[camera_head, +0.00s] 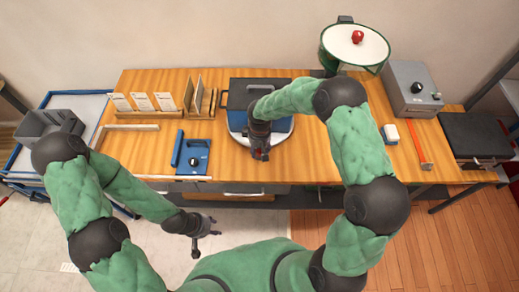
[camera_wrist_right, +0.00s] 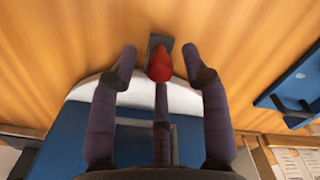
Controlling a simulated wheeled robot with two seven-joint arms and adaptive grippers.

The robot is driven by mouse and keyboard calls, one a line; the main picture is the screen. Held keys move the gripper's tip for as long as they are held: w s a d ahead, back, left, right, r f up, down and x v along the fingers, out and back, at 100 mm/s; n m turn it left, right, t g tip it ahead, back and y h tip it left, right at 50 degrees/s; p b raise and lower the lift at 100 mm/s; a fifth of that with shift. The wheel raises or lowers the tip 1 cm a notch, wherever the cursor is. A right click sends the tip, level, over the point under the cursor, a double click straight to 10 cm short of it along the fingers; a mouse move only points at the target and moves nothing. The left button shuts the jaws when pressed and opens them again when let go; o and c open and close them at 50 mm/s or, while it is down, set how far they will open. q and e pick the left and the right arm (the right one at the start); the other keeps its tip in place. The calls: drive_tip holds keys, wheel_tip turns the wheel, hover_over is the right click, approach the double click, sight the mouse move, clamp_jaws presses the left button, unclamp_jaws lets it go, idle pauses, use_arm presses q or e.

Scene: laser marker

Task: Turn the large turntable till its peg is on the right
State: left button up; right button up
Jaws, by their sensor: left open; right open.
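The large turntable (camera_head: 286,138) is a round disc with a blue top and a white rim, on the wooden table. It also shows in the right wrist view (camera_wrist_right: 62,140). Its red peg (camera_wrist_right: 159,66) stands on a dark tab at the rim, on the table's front side in the head view. My right gripper (camera_head: 261,146) is over this front part. In the right wrist view its open fingers (camera_wrist_right: 160,75) lie on both sides of the peg, and a middle finger overlaps it; contact cannot be told. My left gripper (camera_head: 205,228) is open and empty, low in front of the table.
A green-rimmed white disc with a red knob (camera_head: 350,53), a grey box (camera_head: 408,100) and an orange bar (camera_head: 418,145) are on the right.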

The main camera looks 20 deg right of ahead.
drive_tip(key=shift+f, duration=0.15)
clamp_jaws()
